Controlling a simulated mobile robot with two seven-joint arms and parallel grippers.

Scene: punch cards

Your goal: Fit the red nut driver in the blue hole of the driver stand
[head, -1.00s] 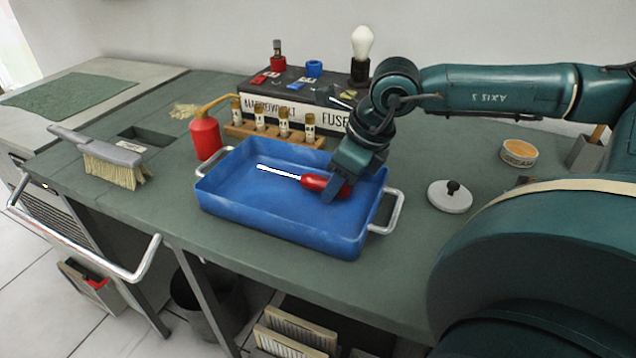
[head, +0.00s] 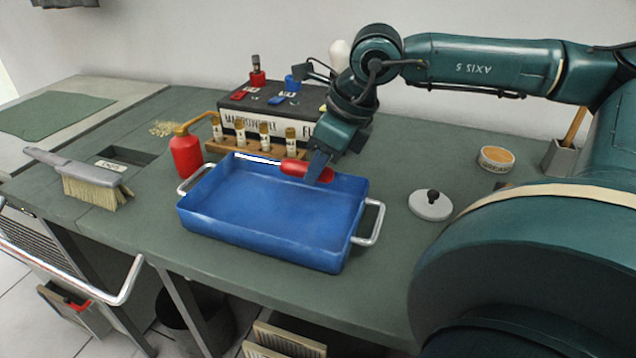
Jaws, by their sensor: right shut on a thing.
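The red nut driver (head: 294,168) has a red handle and a thin bright shaft pointing left. My right gripper (head: 318,167) is shut on its handle and holds it nearly level over the back rim of the blue tray (head: 270,258). A dark box with a white lettered front (head: 268,104) stands at the back. On its top are a red piece (head: 257,78) and a blue piece (head: 291,83). No other driver stand is plain to see, and I cannot make out a hole in the blue piece. My left gripper is not in view.
A wooden rack of several small vials (head: 264,134) stands between tray and box. A red oil can (head: 186,157) is to its left. A brush (head: 90,186) lies at far left. A white lid (head: 431,205) and a round tin (head: 496,159) are at the right.

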